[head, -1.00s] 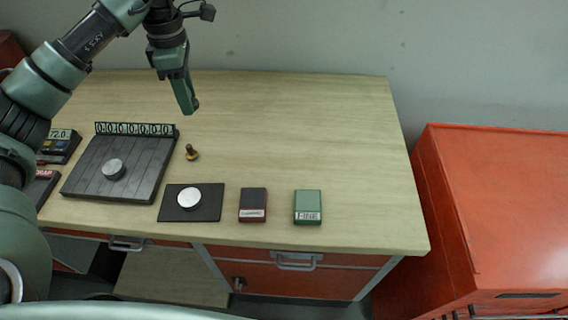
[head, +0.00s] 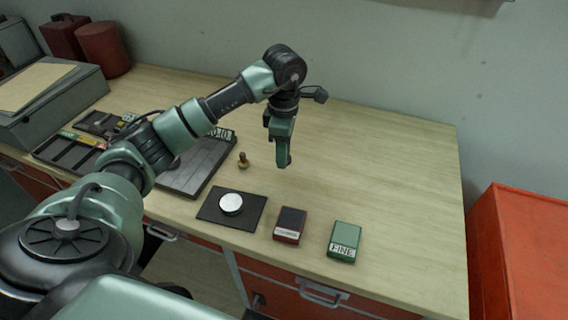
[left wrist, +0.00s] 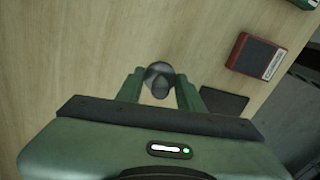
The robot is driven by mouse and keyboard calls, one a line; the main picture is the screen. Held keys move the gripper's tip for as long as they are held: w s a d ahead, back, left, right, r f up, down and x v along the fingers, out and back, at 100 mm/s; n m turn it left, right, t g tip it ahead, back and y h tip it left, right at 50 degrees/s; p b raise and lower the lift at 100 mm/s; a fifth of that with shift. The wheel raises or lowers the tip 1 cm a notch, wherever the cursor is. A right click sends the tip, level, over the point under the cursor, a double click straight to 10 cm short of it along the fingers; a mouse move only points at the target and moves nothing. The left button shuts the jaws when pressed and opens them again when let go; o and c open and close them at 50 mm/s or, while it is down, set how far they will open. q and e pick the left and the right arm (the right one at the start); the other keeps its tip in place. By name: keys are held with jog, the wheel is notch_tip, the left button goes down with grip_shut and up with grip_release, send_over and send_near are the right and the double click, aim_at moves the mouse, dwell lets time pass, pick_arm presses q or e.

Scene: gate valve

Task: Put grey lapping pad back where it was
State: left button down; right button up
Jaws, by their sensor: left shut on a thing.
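My left gripper (head: 285,162) is above the bench, behind the red-edged block and right of the brass piece. In the left wrist view its fingers (left wrist: 160,92) are shut on a small grey rounded thing (left wrist: 159,76); I cannot tell whether this is the lapping pad. A silver disc (head: 231,204) lies on a flat dark mat (head: 254,222). To its right are a dark block with red edges (head: 290,223) and a green block marked FINE (head: 345,240). The red-edged block also shows in the left wrist view (left wrist: 255,57). My right gripper is out of view.
A small brass piece (head: 243,160) stands beside a dark grooved plate (head: 190,180), partly hidden by my arm. A dark tray (head: 68,152) and grey case (head: 50,110) are at left. The bench's back right is clear; an orange cabinet (head: 520,250) stands beyond its right edge.

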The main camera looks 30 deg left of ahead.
aim_at(283, 175)
pick_arm(q)
jog(key=shift+f, duration=0.7)
notch_tip(283, 175, down, 4)
jog(key=shift+r+p, duration=0.15)
jog(key=shift+p, duration=0.4)
jog(key=shift+f, duration=0.25)
jog(key=c, duration=0.9)
grip_release()
jog(key=shift+r, duration=0.1)
